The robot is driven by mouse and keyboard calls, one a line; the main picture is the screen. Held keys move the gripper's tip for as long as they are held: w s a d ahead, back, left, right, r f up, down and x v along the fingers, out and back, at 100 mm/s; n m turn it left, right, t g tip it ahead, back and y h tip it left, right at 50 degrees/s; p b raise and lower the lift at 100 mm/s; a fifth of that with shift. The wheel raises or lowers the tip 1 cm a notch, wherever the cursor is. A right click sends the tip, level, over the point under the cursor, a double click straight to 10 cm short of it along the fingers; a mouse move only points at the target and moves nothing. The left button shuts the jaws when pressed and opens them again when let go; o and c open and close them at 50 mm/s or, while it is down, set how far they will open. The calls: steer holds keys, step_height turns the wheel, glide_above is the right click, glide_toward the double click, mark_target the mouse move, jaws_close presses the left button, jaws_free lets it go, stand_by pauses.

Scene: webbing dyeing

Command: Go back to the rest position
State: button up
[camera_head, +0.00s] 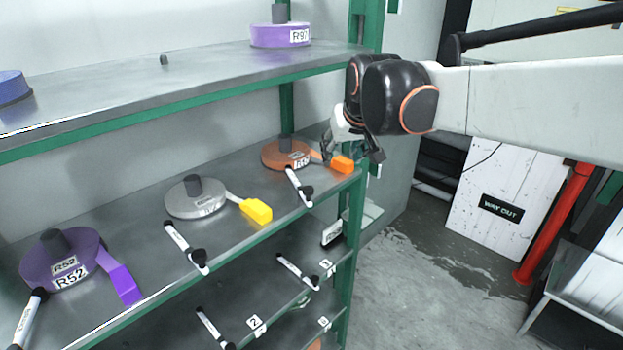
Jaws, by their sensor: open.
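My gripper (352,150) hangs at the end of my arm, which reaches in from the right. It is beside the right end of the middle shelf, close to the orange block (342,164) on the tail of the orange webbing roll (281,154). It is open, and its fingers are small and partly hidden by the wrist, so I cannot tell whether they touch the block. A grey roll (184,201) with a yellow block (256,210) and a purple roll (45,272) labelled R52 lie further left on the same shelf.
A green-edged shelf rack (200,270) fills the left, with black-and-white rods along its front. A purple roll (281,36) and a blue roll (12,88) sit on the top shelf. At right stand a WAY OUT board (496,190) and a red pipe (552,225). Floor between is clear.

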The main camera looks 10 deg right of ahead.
steer(key=s+f+b, duration=0.2)
steer(key=s+f, duration=0.3)
steer(key=s, duration=0.5)
steer(key=s+f+b, duration=0.2)
steer(key=s+f, duration=0.2)
steer(key=s, duration=0.7)
steer(key=s+f+b, duration=0.2)
steer(key=s+f, duration=0.3)
steer(key=s, duration=0.5)
steer(key=b+x, duration=0.6)
steer(key=x, duration=0.5)
step_height(320, 180, down, 11)
steer(key=s+b, duration=0.2)
steer(key=b, duration=0.9)
steer(key=shift+s+a+b, duration=0.2)
steer(key=shift+a+b, duration=0.1)
steer(key=shift+b, duration=0.05)
